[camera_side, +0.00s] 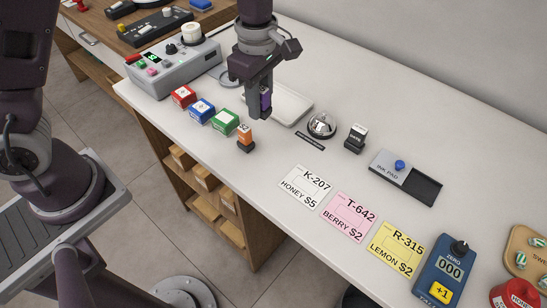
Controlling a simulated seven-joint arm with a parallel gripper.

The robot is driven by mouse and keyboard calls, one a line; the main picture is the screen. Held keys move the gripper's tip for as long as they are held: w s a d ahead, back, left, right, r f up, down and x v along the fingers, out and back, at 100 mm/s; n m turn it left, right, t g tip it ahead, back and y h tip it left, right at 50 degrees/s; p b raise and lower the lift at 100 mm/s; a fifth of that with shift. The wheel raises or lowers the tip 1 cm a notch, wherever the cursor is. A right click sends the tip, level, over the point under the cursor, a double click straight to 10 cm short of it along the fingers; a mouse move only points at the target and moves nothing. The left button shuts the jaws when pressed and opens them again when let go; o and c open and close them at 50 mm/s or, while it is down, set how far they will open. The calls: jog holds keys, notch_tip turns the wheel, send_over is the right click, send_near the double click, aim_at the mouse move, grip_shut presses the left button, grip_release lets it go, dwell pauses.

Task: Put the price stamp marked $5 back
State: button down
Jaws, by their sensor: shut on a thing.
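My gripper (262,108) points down and is shut on a purple stamp (266,100). Its mark is not readable from here, and the fingers hide part of it. My gripper is at the left end of a pale shallow tray (297,108). I cannot tell whether the stamp touches anything below. An orange price stamp marked $2 (245,134) stands upright on the counter just in front of my gripper. A black date stamp (355,139) stands further right.
Red (183,97), blue (201,110) and green (224,122) boxes line the counter's front edge. A bell (322,125) and ink pad (394,170) lie right. Price cards (349,217) and a blue counter device (443,270) are nearer.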

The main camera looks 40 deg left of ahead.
jog(key=m, duration=0.1)
send_over(273, 160)
notch_tip(273, 160, down, 10)
jog(key=shift+f, duration=0.1)
jog(key=c, duration=1.1)
grip_release()
jog(key=shift+f, duration=0.1)
jog(key=shift+c, duration=0.2)
